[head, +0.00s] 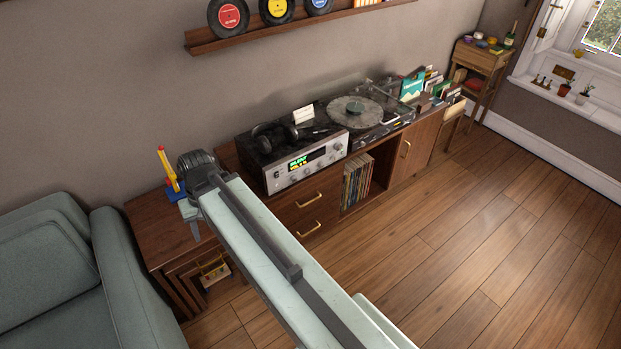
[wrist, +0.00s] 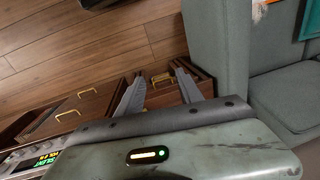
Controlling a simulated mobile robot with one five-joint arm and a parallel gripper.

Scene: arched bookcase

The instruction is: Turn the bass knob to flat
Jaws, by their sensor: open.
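The silver-fronted amplifier (head: 307,171) stands on the wooden sideboard, with a lit green and yellow display in its face. Small knobs line its front, but I cannot tell which is the bass knob or where it points. Part of the amplifier's front and its display (wrist: 45,157) also show at the lower left of the wrist view. My gripper (head: 186,212) is left of the amplifier, over the nested side tables. In the wrist view my gripper (wrist: 158,80) has its two fingers spread, with nothing between them.
Headphones (head: 275,136) lie on the amplifier. A turntable (head: 355,111) stands to its right. A yellow, red and blue toy (head: 168,171) stands on the side table (head: 149,217) beside my gripper. A grey-green sofa (head: 130,285) is at left. The wooden floor (head: 480,260) is clear.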

